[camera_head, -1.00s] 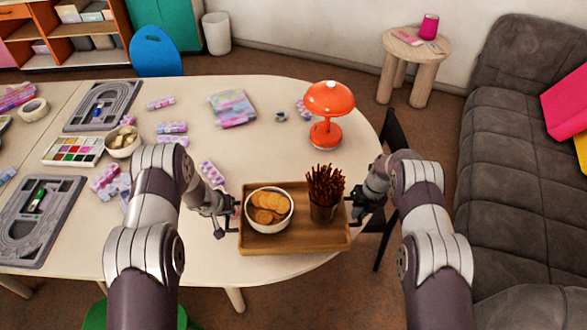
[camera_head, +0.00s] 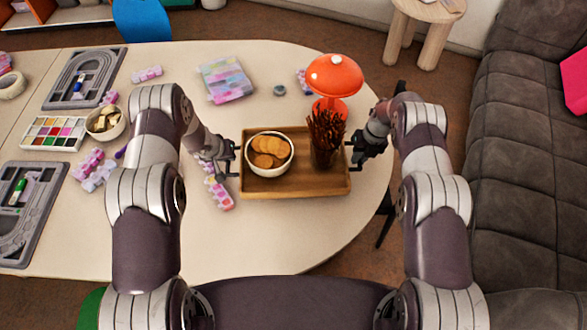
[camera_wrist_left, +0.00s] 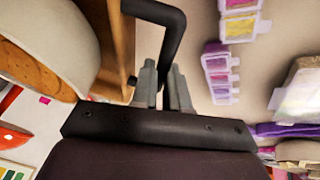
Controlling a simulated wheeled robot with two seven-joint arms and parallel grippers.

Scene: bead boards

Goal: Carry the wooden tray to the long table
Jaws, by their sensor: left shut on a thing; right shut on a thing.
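The brown wooden tray (camera_head: 302,188) is level over the rounded end of the long cream table (camera_head: 270,235); I cannot tell whether its base touches the top. It carries a white bowl of round biscuits (camera_head: 268,154) on the left and a dark cup of thin brown sticks (camera_head: 325,150) on the right. My left gripper (camera_head: 233,160) is shut on the tray's left handle, and my right gripper (camera_head: 355,155) on the right one. In the left wrist view, the black handle (camera_wrist_left: 168,30) is at the fingers, beside the tray's wooden side (camera_wrist_left: 122,50).
An orange lamp (camera_head: 335,76) stands close behind the tray's right side. A pink-and-white bead strip (camera_head: 219,192) lies by my left gripper. A bead box (camera_head: 227,80), paint set (camera_head: 54,133) and grey boards (camera_head: 30,210) lie farther left. Bare tabletop lies in front of the tray. A grey sofa (camera_head: 520,170) is right.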

